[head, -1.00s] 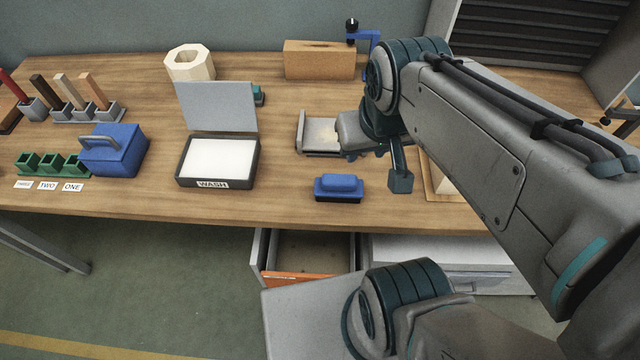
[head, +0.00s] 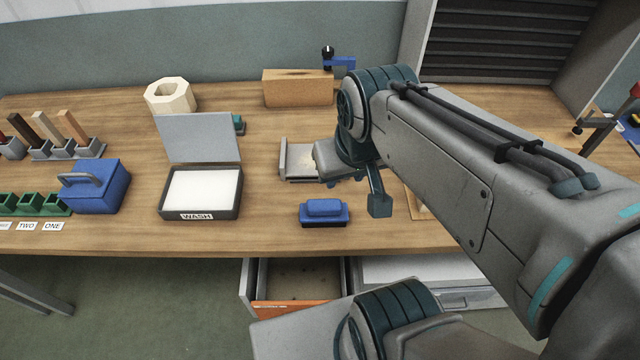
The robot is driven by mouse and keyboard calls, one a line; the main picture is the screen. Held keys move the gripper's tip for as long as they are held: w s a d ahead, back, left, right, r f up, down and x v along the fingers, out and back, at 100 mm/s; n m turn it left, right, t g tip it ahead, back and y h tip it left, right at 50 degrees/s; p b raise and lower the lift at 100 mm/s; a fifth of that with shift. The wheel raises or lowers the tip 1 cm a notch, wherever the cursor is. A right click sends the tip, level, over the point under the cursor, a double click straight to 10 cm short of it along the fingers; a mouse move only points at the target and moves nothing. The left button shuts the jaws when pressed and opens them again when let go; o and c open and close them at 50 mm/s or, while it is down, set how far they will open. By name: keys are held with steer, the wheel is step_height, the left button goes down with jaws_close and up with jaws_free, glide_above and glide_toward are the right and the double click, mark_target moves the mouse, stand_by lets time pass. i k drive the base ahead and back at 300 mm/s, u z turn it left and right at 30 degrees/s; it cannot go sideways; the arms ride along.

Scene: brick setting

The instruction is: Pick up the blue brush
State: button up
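The blue brush (head: 324,211) lies on the wooden table near its front edge, blue block on top and a dark lower edge. My gripper (head: 333,181) is at the end of my arm, above and behind the brush in the picture, apart from it. Nothing is visibly held.
An open box marked WASH (head: 200,214) stands left of the brush, and a blue box with a handle (head: 98,188) farther left. A grey tray (head: 297,160) sits behind the brush. An open drawer (head: 297,306) juts out below the table edge.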

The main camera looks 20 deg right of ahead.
mark_target(329, 212)
steer(key=k, duration=1)
steer(key=u, duration=1.5)
steer(key=i, duration=1.3)
steer(key=z, duration=2.6)
